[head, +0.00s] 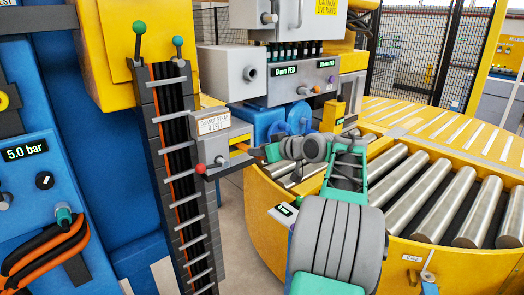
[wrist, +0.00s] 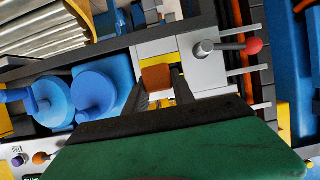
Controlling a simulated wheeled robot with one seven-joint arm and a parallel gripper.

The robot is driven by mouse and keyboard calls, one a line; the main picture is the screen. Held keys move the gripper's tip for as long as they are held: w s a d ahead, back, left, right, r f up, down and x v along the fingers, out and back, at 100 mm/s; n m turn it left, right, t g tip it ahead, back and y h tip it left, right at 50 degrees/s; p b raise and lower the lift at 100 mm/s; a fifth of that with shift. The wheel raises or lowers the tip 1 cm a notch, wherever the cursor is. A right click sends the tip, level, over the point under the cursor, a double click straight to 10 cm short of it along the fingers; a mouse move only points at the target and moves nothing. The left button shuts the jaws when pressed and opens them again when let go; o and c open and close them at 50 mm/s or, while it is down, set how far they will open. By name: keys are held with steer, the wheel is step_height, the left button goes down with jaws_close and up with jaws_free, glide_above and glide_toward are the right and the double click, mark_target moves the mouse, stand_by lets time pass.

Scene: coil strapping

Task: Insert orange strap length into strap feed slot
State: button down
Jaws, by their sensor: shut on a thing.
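The strap feed slot is on a grey box (head: 218,143) with a label that reads "orange strap", left of centre in the head view. A yellow guide (head: 239,147) marks its right face, and a yellow strip (wrist: 158,61) shows there in the wrist view. My gripper (head: 259,152) is right beside this face. In the wrist view my gripper (wrist: 160,90) is shut on the orange strap length (wrist: 156,77), whose end lies at the yellow strip. I cannot tell whether the end is inside the slot. In the head view the strap is mostly hidden by my gripper.
A lever with a red knob (head: 200,168) sticks out of the box's front. A dark vertical strap channel (head: 180,160) with metal bars stands to its left. Blue rollers (wrist: 92,95) are close beside my gripper. A roller conveyor (head: 440,205) with yellow sides fills the right.

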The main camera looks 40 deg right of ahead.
mark_target(240, 142)
steer(key=shift+w+a+p, duration=0.15)
steer(key=shift+w+p, duration=0.95)
steer(key=shift+w, duration=2.45)
steer(key=c, duration=1)
jaws_free()
steer(key=shift+o, duration=0.2)
steer(key=shift+s, duration=0.1)
